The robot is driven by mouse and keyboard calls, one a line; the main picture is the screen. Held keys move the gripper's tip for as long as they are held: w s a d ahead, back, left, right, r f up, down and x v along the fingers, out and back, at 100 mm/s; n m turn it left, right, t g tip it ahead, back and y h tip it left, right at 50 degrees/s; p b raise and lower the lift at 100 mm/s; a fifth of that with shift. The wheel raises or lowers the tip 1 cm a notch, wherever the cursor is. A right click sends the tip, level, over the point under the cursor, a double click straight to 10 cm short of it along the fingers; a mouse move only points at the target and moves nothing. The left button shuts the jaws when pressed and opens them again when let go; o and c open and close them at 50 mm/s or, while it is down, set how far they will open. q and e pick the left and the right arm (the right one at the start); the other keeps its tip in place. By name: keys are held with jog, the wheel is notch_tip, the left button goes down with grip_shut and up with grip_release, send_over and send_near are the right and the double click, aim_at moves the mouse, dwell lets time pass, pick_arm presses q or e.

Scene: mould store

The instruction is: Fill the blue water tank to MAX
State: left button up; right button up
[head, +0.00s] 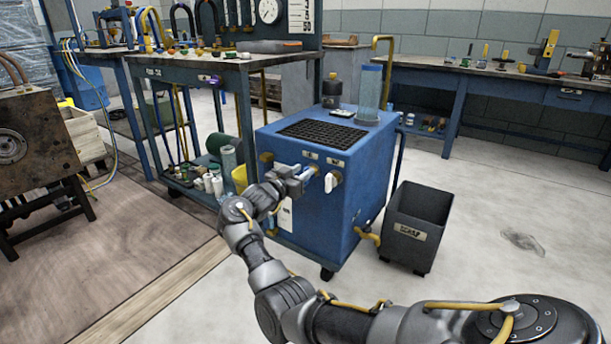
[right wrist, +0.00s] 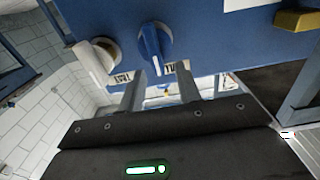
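The blue water tank (head: 345,205) is a wheeled blue cabinet with a black grille on top. A clear bluish cylinder (head: 369,88) stands at its back right corner; I cannot read a level or MAX mark. My right gripper (head: 303,174) is at the front panel. In the right wrist view the gripper (right wrist: 161,80) has its two fingers apart, with nothing between them that I can tell is held. A blue lever knob (right wrist: 152,45) is just ahead of the fingertips. A white lever (right wrist: 95,62) is left of it, also in the head view (head: 332,181). My left gripper is out of view.
A black bin (head: 415,225) stands right of the tank, near a yellow outlet pipe (head: 367,236). A blue-framed workbench (head: 215,62) with bottles below is close behind on the left. Another bench (head: 480,75) is along the back wall. Floor at the right is mostly clear.

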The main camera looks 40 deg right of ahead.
jog(key=shift+b+x, duration=0.4)
jog(key=shift+x, duration=1)
jog(key=shift+c, duration=0.3)
